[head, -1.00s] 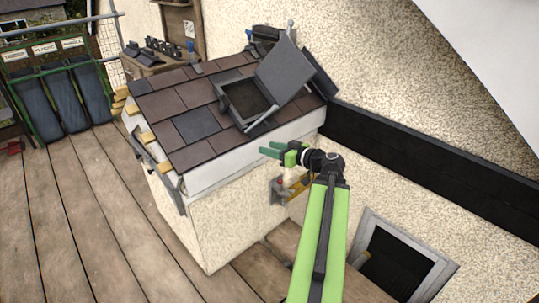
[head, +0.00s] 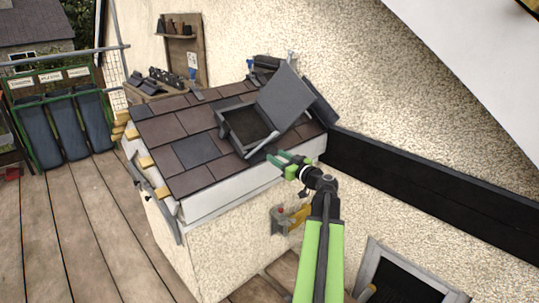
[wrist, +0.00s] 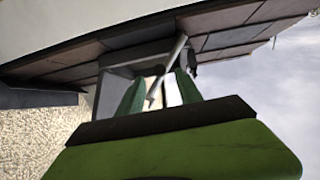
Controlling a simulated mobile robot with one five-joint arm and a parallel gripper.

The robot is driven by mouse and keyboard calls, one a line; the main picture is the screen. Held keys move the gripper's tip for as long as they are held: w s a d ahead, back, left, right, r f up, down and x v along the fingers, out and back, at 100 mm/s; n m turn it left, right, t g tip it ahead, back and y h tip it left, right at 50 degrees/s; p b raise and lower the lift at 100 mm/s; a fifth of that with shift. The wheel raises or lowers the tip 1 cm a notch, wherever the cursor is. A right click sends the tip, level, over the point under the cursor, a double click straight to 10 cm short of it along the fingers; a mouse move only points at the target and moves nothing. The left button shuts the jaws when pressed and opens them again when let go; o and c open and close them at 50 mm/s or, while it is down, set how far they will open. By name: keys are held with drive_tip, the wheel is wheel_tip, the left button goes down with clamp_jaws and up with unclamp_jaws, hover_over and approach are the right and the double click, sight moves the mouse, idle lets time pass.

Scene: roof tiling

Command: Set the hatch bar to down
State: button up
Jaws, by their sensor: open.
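The roof hatch has a dark frame (head: 228,124) set in the tiles, and its grey lid (head: 285,97) stands raised and tilted. The hatch bar (head: 262,145) is a light grey rod at the frame's front edge, slanting up to the right. My gripper (head: 277,160), with green fingers, is just right of and below the bar's end. In the wrist view the bar (wrist: 174,58) runs down between the two open fingers (wrist: 160,92). I cannot tell whether either finger touches it. The jaws hold nothing.
Brown and grey tiles (head: 165,132) cover the small roof around the hatch. A pebbled wall (head: 400,90) rises behind, with a dark band (head: 430,190) at right. Green-framed bins (head: 62,130) stand at far left. The plank floor (head: 85,235) at left is clear.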

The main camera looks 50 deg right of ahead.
sight(267, 151)
drive_tip(key=w, duration=0.4)
drive_tip(key=shift+w+d, duration=0.15)
drive_tip(key=shift+d, duration=0.1)
clamp_jaws()
idle(1.1)
drive_tip(key=shift+w+a, duration=0.15)
